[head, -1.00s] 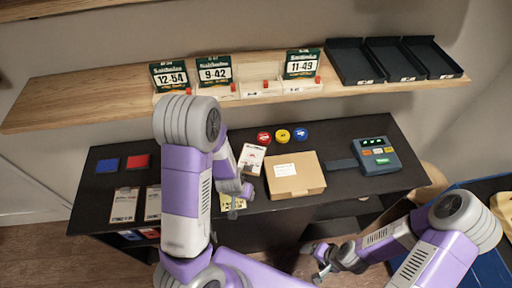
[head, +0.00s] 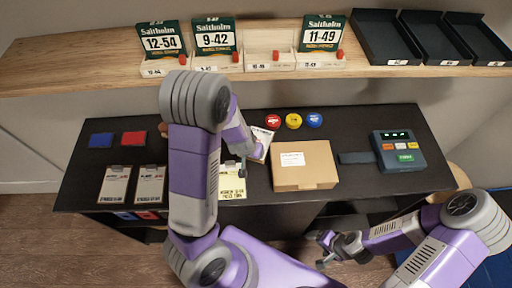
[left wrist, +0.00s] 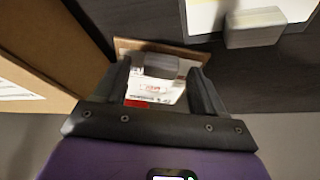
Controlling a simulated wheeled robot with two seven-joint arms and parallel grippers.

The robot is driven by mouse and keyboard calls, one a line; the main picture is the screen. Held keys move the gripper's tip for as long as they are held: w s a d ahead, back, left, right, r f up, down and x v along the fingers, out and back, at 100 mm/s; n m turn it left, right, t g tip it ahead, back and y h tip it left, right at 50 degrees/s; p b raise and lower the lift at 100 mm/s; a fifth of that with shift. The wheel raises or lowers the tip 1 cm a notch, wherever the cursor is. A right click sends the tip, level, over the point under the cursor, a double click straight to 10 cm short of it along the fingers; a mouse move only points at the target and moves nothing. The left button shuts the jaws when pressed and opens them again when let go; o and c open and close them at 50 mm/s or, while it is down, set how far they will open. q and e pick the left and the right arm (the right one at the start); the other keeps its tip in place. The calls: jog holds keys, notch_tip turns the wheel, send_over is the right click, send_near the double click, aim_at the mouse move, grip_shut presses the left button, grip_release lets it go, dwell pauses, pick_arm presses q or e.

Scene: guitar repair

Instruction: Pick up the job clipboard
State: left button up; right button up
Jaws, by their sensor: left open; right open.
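A clipboard with a brown board and a white sheet with red print (head: 262,146) lies on the dark bench, left of a cardboard box, partly hidden by my left arm. In the left wrist view the clipboard (left wrist: 157,92) shows between the fingers of my left gripper (left wrist: 160,70), with its grey clip near the fingertips. The left gripper is open; I cannot tell if it touches the board. In the head view my left gripper is mostly hidden behind its arm. My right gripper (head: 325,250) is open and empty, in front of the bench.
The cardboard box (head: 304,166) stands close beside the clipboard. A yellow sheet (head: 232,187) lies to the front left. Two more clipboard-like items (head: 114,186) lie far left. A device with green lights (head: 405,151) stands on the right. A wooden shelf (head: 100,76) runs behind.

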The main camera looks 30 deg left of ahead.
pick_arm(q)
jog(key=c, duration=1.3)
